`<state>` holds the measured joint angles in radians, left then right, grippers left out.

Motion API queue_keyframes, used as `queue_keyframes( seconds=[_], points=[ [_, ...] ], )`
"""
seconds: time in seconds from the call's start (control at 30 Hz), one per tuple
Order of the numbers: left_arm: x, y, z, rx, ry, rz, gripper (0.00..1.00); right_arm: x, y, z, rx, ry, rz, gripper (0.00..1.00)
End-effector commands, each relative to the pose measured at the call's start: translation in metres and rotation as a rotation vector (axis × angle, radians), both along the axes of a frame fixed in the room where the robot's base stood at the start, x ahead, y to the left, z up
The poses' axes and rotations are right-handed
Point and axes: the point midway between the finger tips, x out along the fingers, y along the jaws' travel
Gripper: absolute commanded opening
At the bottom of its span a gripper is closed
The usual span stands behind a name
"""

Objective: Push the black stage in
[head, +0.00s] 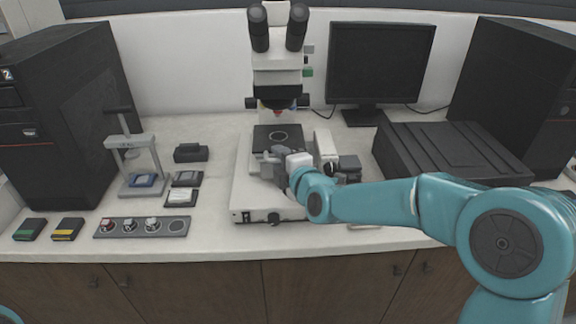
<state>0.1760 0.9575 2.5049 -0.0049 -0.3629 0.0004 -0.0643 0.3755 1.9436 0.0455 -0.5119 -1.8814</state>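The black stage (262,132) is a dark plate with a pale ring on it, on the white microscope (245,190) below the objectives. My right gripper (270,154) reaches in from the right and is at the stage's front edge. I cannot tell whether it touches the stage. Its grey fingers are small and partly overlapped by its own body, so their opening is unclear. The gripper and wrist hide part of the microscope base in front of the stage. My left gripper is out of view.
A small press (131,150) stands on the left, with a tray of round pieces (142,227) in front of it. A monitor (380,65) and a low black box (455,150) are at the right. Black cabinets stand at both sides.

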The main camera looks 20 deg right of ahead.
Motion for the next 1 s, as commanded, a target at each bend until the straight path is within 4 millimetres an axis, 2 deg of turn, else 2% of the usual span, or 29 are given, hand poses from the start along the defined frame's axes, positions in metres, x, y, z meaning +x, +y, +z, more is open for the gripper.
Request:
queue_keyframes(
  seconds=[0.17, 0.4, 0.6, 0.8, 1.0],
  points=[
    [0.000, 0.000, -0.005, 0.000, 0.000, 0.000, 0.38, -0.027, -0.003, 0.006, -0.001, -0.003, 0.000, 0.38],
    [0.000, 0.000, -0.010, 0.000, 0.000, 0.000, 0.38, -0.090, -0.011, 0.020, 0.001, -0.003, -0.001, 0.38],
    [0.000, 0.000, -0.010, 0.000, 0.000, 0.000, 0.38, -0.134, -0.016, 0.029, 0.000, -0.002, 0.000, 0.38],
    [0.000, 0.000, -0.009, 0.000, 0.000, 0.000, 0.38, -0.154, -0.018, 0.033, 0.001, 0.000, 0.000, 0.38],
    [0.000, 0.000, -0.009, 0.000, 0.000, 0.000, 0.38, -0.158, -0.019, 0.032, 0.001, 0.002, 0.000, 0.38]
  ],
)
